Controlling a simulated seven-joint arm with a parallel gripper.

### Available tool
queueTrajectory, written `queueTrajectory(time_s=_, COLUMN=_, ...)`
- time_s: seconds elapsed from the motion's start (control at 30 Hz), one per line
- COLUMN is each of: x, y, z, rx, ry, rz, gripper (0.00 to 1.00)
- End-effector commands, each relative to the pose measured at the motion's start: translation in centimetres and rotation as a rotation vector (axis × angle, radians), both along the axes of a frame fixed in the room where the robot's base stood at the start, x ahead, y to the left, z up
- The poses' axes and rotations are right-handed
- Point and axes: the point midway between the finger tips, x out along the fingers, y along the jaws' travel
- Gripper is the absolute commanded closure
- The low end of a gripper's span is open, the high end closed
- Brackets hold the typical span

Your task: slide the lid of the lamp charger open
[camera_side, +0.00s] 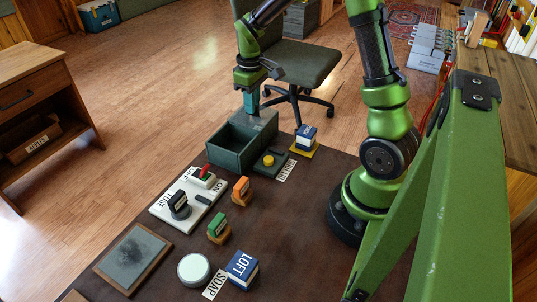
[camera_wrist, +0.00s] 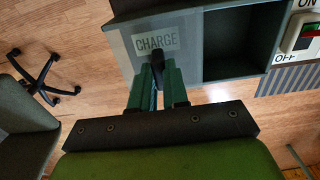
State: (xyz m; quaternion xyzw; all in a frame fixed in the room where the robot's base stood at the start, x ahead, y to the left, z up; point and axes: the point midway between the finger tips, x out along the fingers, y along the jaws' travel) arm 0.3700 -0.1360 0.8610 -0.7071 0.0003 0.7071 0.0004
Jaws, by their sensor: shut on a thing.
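The lamp charger (camera_side: 223,158) is a dark green box near the far left edge of the dark table, and its open hollow also shows in the wrist view (camera_wrist: 231,45). Its grey lid (camera_side: 252,117) lies over the far end of the box, with much of the inside uncovered. In the wrist view the lid (camera_wrist: 190,62) carries a CHARGE label and a black knob (camera_wrist: 157,58). My gripper (camera_side: 250,108) is above the lid, and in the wrist view its green fingers (camera_wrist: 157,72) are shut on the knob. The fingers hide part of the knob.
A white switch panel (camera_side: 165,212) labelled FUSE stands nearer the camera. A dark block with a yellow knob (camera_side: 268,160) and a blue-and-white block (camera_side: 306,137) are right of the box. Several stamps and a grey pad (camera_side: 133,258) lie nearer. An office chair (camera_side: 300,62) stands behind.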

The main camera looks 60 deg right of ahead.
Motion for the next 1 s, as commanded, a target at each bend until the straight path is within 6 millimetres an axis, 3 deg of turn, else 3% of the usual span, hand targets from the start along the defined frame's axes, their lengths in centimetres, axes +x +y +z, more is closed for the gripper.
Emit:
queueTrajectory(time_s=0.03, x=0.0, y=-0.1, z=0.1, rx=-0.001, ry=-0.003, rz=-0.002, gripper=0.82)
queueTrajectory(time_s=0.2, x=0.0, y=0.0, z=0.1, rx=-0.001, ry=-0.002, rz=-0.001, gripper=0.56)
queueTrajectory(time_s=0.23, x=0.0, y=0.0, z=0.1, rx=-0.001, ry=-0.002, rz=-0.001, gripper=0.55)
queueTrajectory(time_s=0.57, x=0.0, y=0.0, z=0.4, rx=-0.001, ry=-0.001, rz=0.001, gripper=0.55)
queueTrajectory(time_s=1.0, x=0.1, y=0.0, z=3.9, rx=-0.001, ry=-0.002, rz=0.001, gripper=0.55)
